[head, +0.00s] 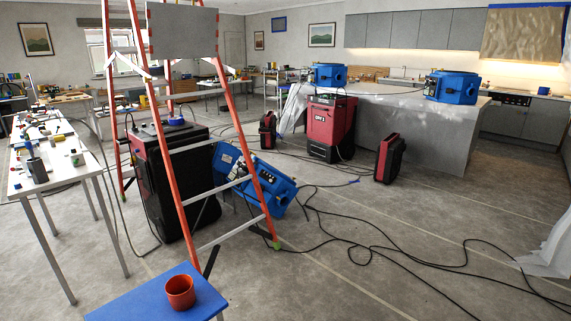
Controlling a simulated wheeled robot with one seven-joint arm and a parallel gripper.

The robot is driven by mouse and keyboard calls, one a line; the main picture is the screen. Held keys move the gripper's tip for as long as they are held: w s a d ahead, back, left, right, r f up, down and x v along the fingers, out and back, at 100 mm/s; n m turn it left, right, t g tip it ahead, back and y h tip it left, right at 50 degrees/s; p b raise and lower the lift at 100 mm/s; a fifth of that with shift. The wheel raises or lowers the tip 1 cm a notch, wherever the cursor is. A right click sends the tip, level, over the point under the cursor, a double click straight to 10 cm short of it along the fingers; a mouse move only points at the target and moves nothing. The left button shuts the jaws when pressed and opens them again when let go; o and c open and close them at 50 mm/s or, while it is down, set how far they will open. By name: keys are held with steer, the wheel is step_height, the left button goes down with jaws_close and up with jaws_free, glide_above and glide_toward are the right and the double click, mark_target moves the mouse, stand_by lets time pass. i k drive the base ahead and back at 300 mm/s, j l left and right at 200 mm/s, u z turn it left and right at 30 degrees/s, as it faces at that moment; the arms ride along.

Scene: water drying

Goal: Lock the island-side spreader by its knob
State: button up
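An orange step ladder (174,150) with pale metal rungs stands left of centre, its legs spread on the floor. A grey panel (182,32) hangs across its upper part and hides some of the frame. Pale angled bars (128,62) cross between the ladder's rails below the panel's height; they look like a spreader. The knob and the spreader on the side toward the island cannot be made out at this size. The kitchen island (425,130) stands behind and to the right of the ladder. My gripper is not in view.
A blue machine (268,182) leans by the ladder's right legs, and a large black machine (172,180) stands behind it. A blue-topped surface (130,306) with an orange cup (180,292) is in front. Black cables (372,247) cross the floor at right. A white table (75,160) stands left.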

mark_target(227, 69)
steer(key=i+z, duration=0.5)
steer(key=i, duration=2.25)
steer(key=i+l+u, duration=0.1)
steer(key=i, duration=0.6)
steer(key=i+l, duration=0.1)
steer(key=i, duration=0.6)
steer(key=i+u, duration=0.3)
steer(key=i, duration=0.6)
steer(key=i+l+u, duration=0.15)
steer(key=i+u, duration=0.15)
steer(key=i, duration=0.6)
steer(key=i+u, duration=0.35)
steer(key=u, duration=0.15)
steer(key=i+l+u, duration=0.15)
steer(key=i+u, duration=0.2)
steer(key=u, duration=0.15)
steer(key=i+l+u, duration=0.3)
steer(key=u, duration=0.15)
steer(key=i+l+u, duration=0.3)
steer(key=u, duration=0.15)
steer(key=i+l+u, duration=0.5)
steer(key=k+j, duration=0.05)
steer(key=k, duration=0.05)
